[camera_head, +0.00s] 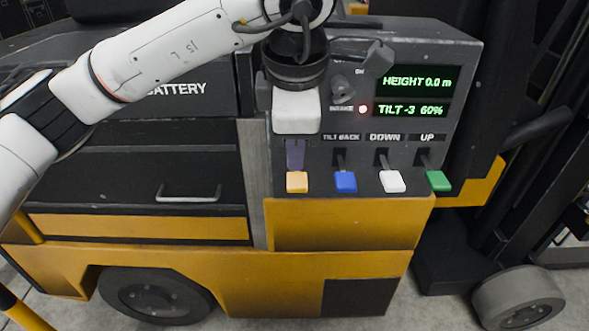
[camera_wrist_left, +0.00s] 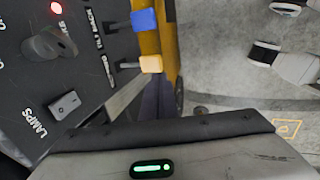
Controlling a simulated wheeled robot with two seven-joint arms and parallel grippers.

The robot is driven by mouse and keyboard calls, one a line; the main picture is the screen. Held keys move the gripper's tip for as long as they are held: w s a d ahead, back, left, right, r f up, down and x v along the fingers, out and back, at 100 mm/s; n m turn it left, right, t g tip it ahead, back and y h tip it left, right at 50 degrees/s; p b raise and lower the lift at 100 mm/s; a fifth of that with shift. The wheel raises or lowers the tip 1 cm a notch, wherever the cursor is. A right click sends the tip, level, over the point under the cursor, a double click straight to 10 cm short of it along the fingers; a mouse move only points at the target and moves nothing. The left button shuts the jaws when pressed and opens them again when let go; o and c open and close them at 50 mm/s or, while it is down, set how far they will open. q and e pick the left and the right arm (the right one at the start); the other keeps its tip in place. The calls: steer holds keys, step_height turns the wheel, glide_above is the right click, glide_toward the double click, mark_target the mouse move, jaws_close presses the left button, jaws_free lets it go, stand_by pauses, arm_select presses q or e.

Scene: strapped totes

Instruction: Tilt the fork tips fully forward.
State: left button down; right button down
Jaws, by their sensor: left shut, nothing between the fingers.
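The forklift's control panel (camera_head: 355,120) carries a row of levers. The orange-tipped lever (camera_head: 297,181) is leftmost, its label hidden by my gripper in the head view; it also shows in the wrist view (camera_wrist_left: 151,64). The blue lever (camera_head: 345,181) beside it stands under "TILT BACK". The display (camera_head: 411,110) reads "TILT -3 60%" and "HEIGHT 0.0 m". My left gripper (camera_head: 295,160) is shut and empty, pointing down just above the orange tip in the head view; I cannot tell whether it touches the lever. My right gripper is not in view.
The white "DOWN" lever (camera_head: 392,181) and green "UP" lever (camera_head: 438,181) stand to the right. A dark knob (camera_head: 376,57) and a lit red lamp (camera_head: 363,109) sit above. A drawer handle (camera_head: 188,191) is at left. The floor in front is open.

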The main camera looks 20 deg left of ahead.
arm_select(q)
steer(key=shift+v, duration=1.4)
steer(key=shift+s+f, duration=0.1)
steer(key=shift+f, duration=0.05)
